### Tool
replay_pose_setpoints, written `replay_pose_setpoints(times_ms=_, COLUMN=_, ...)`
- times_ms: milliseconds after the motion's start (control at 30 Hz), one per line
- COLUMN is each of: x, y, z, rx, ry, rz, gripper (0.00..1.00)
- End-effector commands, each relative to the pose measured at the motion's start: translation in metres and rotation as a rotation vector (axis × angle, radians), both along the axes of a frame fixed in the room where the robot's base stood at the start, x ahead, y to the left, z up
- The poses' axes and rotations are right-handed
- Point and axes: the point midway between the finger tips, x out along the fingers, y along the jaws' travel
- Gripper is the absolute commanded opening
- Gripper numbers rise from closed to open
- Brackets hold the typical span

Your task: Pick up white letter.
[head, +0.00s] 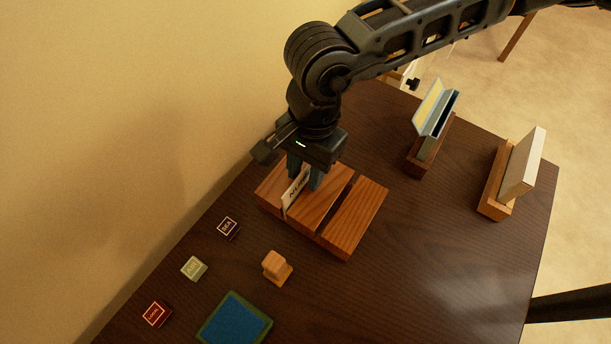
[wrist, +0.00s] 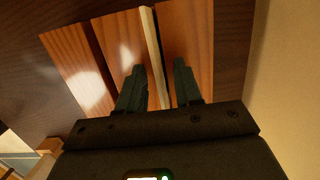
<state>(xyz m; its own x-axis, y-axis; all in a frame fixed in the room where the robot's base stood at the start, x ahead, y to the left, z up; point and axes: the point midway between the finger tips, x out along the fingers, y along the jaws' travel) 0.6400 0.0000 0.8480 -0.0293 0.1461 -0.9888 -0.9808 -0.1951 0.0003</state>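The white letter (head: 290,201) stands upright in a slot of a wooden block (head: 361,216) on the dark desk. Dark print shows on its face, partly hidden by my gripper. My gripper (head: 304,178) is above the block, with its fingers reaching down on either side of the letter. In the wrist view my gripper (wrist: 160,78) is open. The letter's thin pale edge (wrist: 152,45) runs between the two fingers, with a visible gap to each. The lower part of the letter is hidden in the slot.
Small labelled blocks, dark (head: 228,228), pale (head: 194,268) and red (head: 156,314), lie at the left. A wooden stamp (head: 277,267) and a blue pad (head: 235,321) are in front. Two wooden stands (head: 417,160) (head: 490,200) hold upright items at the right. A wall borders the desk's left.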

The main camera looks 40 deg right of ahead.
Motion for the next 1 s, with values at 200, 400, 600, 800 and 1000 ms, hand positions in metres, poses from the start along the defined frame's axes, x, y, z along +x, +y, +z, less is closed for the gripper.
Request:
replay_pose_setpoints(times_ms=200, x=0.0001, y=0.0, z=0.0002, rx=0.0, ry=0.0, rz=0.0, gripper=0.25)
replay_pose_setpoints(times_ms=400, x=0.0001, y=0.0, z=0.0003, rx=0.0, ry=0.0, rz=0.0, gripper=0.06)
replay_pose_setpoints(times_ms=600, x=0.0001, y=0.0, z=0.0003, rx=0.0, ry=0.0, rz=0.0, gripper=0.0)
replay_pose_setpoints(times_ms=800, x=0.0001, y=0.0, z=0.0004, rx=0.0, ry=0.0, rz=0.0, gripper=0.0)
replay_pose_setpoints(times_ms=1000, x=0.0003, y=-0.0001, z=0.0038, rx=0.0, ry=-0.001, rz=0.0, gripper=0.0)
